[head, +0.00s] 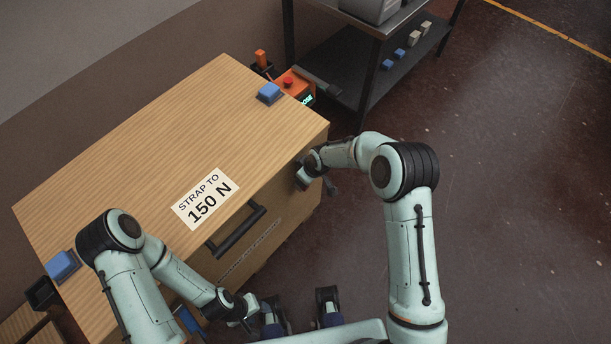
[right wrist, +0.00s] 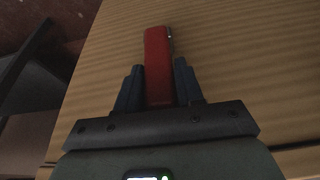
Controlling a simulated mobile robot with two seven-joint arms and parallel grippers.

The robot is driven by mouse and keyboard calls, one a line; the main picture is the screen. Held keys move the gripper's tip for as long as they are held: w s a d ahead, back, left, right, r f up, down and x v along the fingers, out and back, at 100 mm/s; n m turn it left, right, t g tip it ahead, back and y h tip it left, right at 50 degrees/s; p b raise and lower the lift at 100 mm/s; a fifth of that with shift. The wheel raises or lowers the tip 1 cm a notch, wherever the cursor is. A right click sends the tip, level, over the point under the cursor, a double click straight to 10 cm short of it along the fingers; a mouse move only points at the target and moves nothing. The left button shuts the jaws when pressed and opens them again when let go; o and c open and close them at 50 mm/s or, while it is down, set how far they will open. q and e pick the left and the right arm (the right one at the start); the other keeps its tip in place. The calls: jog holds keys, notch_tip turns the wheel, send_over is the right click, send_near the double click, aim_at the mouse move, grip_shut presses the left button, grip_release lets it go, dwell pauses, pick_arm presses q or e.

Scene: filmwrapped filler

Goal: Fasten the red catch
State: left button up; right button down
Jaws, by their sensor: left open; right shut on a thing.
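The red catch (right wrist: 157,60) is a long red bar in the right wrist view, lying against the wood-grained face of the big box. My right gripper (right wrist: 158,88) is shut on it, with one dark finger on each side. In the head view my right gripper (head: 314,178) is at the box's right side, and the catch is hidden there. The wooden box (head: 120,160) has a white label (head: 205,198) reading "STRAP TO 150 N".
A dark handle (head: 237,231) sticks out from the box's front. Blue blocks sit at the far corner (head: 269,93) and left edge (head: 62,266) of its top. A dark shelf rack (head: 395,75) holds small blocks. The floor at right is clear.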

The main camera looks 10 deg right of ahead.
jog(key=c, duration=0.8)
grip_release()
jog(key=v, duration=1.3)
jog(key=shift+r, duration=0.15)
